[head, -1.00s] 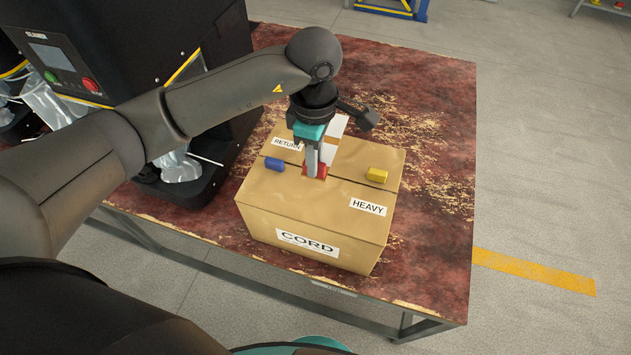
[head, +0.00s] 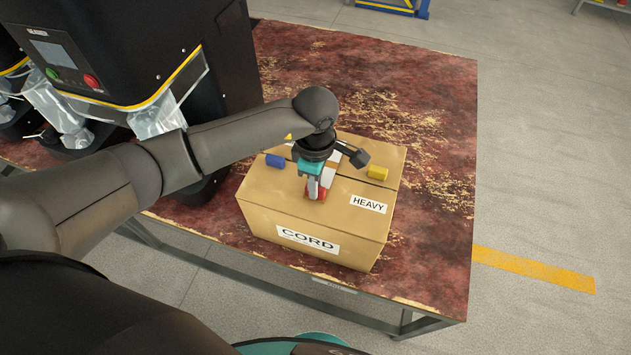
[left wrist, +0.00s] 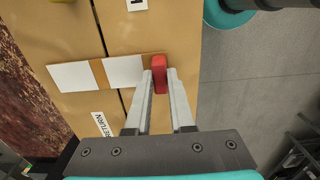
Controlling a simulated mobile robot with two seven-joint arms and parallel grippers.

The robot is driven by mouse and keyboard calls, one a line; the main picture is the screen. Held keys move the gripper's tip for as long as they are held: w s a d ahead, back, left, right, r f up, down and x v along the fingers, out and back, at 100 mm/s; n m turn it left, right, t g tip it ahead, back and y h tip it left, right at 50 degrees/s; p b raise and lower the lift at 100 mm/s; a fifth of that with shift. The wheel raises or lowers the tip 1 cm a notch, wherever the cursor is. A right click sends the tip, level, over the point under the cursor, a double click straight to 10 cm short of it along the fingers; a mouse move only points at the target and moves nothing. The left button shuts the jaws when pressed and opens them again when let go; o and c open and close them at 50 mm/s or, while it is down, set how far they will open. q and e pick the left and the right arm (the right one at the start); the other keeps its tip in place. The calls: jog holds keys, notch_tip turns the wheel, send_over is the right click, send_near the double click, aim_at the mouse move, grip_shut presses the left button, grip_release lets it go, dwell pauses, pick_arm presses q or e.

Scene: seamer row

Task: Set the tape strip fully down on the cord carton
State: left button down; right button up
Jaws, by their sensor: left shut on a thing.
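The cord carton (head: 265,215) stands closed on the worn red table, with CORD on its front and HEAVY on top. My left gripper (head: 315,193) points down at the middle of the carton top. In the left wrist view its fingers (left wrist: 160,78) are shut on a red end tab (left wrist: 159,66) of the tape strip. The tape strip (left wrist: 122,71) has white and brown sections and runs leftward from the tab, across the carton's seam. In the head view the strip is mostly hidden behind the gripper; I cannot tell how much touches the carton. My right gripper is not in view.
The black seamer machine (head: 110,45) stands at left. The table (head: 425,200) is clear to the carton's right.

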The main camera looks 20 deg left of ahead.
pick_arm(q)
jog(key=c, duration=0.8)
grip_release()
jog(key=shift+f, duration=0.1)
notch_tip(320, 180, up, 12)
jog(key=shift+r+b, duration=0.15)
jog(key=shift+b, duration=0.25)
